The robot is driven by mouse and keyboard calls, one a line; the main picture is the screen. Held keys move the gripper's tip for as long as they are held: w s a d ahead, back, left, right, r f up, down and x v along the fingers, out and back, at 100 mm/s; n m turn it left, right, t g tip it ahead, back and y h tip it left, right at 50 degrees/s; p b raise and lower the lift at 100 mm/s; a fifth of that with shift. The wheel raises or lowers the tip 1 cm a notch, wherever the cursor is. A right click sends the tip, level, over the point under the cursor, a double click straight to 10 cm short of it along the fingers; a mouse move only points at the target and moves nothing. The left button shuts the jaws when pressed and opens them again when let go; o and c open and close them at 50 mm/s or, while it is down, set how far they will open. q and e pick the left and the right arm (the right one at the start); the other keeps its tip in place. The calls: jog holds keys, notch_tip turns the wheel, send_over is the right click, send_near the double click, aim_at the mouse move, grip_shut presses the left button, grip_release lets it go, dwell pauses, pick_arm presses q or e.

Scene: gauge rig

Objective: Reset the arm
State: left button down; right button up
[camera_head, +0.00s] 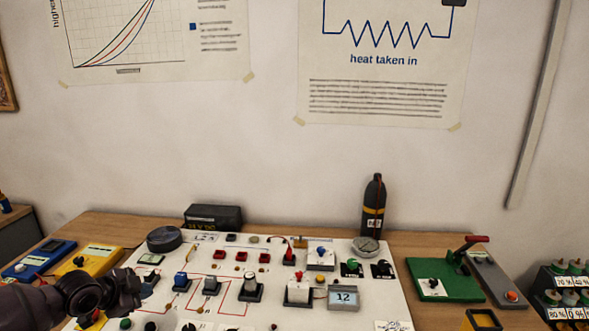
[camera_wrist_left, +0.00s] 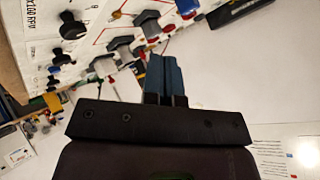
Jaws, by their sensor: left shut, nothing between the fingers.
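My left arm (camera_head: 40,304) comes in from the left edge in the head view, low over the front left of the white panel. My left gripper (camera_head: 122,284) is at its end, dark and partly hidden by its own wrist. In the left wrist view the two blue-grey fingers (camera_wrist_left: 163,74) lie together, shut, with nothing between them. They point toward the white panel (camera_wrist_left: 75,18) with its switches and knobs, seen tilted. I cannot tell how far they are above it. My right gripper is not in view.
The panel (camera_head: 222,306) carries several switches, a small display (camera_head: 344,297) and a round gauge (camera_head: 366,246). A black bottle (camera_head: 373,206) stands behind it. Yellow (camera_head: 92,262) and blue (camera_head: 40,260) meters lie left. A green lever base (camera_head: 440,284) stands right.

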pick_arm(q)
jog(key=s+d+t, duration=0.1)
jog(key=d, duration=0.2)
jog(key=s+d+n+t+h, duration=0.1)
jog(key=d, duration=0.3)
jog(key=s+d+n, duration=0.1)
jog(key=d, duration=0.2)
jog(key=shift+d+f+t+h, duration=0.15)
jog(key=shift+f+t+h, duration=0.15)
jog(key=shift+f+t, duration=0.1)
jog(key=s, duration=0.1)
jog(key=s+d+f+n, duration=0.1)
jog(key=s+d+f+n+t, duration=0.1)
jog(key=s, duration=0.1)
jog(key=shift+f, duration=0.15)
jog(key=s+f+n+y, duration=0.2)
jog(key=s+f, duration=0.2)
jog(key=s, duration=0.3)
jog(key=s+a+f+n+g+y, duration=0.1)
jog(key=s+f+n+y, duration=0.1)
jog(key=s+f, duration=0.3)
jog(key=s+a+f+n+y, duration=0.1)
jog(key=s+f+n, duration=0.3)
jog(key=s, duration=0.7)
jog(key=shift+s+a+f+y+b, duration=0.15)
jog(key=shift+a+f+y+b, duration=0.1)
jog(key=shift+f+y+b, duration=0.25)
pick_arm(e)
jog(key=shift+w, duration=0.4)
